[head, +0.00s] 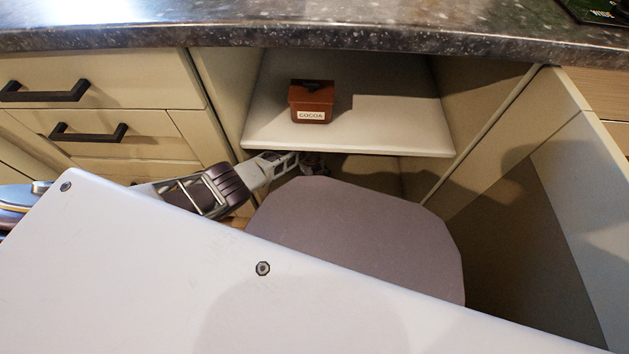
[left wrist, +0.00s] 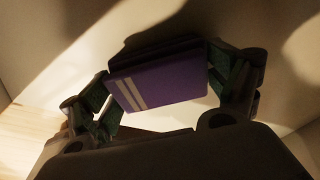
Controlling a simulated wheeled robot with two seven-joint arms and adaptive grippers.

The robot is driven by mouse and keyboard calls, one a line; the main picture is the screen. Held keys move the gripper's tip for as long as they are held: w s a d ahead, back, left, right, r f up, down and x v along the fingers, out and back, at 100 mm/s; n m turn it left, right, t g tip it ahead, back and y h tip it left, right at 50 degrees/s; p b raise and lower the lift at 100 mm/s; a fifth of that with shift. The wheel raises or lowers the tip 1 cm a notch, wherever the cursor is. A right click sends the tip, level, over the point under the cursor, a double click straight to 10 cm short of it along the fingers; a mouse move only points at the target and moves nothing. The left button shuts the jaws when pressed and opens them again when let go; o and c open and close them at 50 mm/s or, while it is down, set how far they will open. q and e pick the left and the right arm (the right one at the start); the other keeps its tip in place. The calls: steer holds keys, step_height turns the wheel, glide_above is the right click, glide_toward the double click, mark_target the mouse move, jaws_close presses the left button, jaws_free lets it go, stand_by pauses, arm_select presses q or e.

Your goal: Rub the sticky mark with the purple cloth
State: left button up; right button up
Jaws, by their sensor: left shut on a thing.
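My left gripper (head: 313,164) reaches in from the left into the open cupboard, below its white shelf. Its fingers are small, dark and partly hidden in the head view. In the left wrist view, the gripper (left wrist: 166,88) is shut on the purple cloth (left wrist: 165,90), a block-like folded piece with two pale stripes, held between the green-padded fingers. I cannot make out the cloth in the head view. I see no sticky mark in either view. My right gripper is not in view.
A brown cocoa box (head: 311,102) stands on the white shelf (head: 390,137) above my left gripper. The cupboard door (head: 545,225) stands open at the right. Drawers with dark handles (head: 88,132) are at the left. A dark speckled worktop (head: 350,32) overhangs the cupboard.

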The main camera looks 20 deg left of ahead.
mark_target(314, 189)
arm_select(q)
steer(key=shift+s+d+p, duration=0.2)
steer(key=shift+s+p, duration=0.4)
steer(key=shift+s, duration=0.15)
steer(key=shift+s+d+p, duration=0.2)
steer(key=shift+s+p, duration=0.35)
steer(key=shift+s, duration=0.2)
steer(key=shift+s+d+f, duration=0.1)
steer(key=shift+s, duration=0.15)
steer(key=shift+s+d+p, duration=0.25)
steer(key=shift+s+p, duration=0.6)
steer(key=shift+s, duration=0.05)
steer(key=shift+s+d+p, duration=0.25)
steer(key=shift+s+p, duration=0.6)
steer(key=shift+s, duration=0.05)
steer(key=shift+s, duration=0.1)
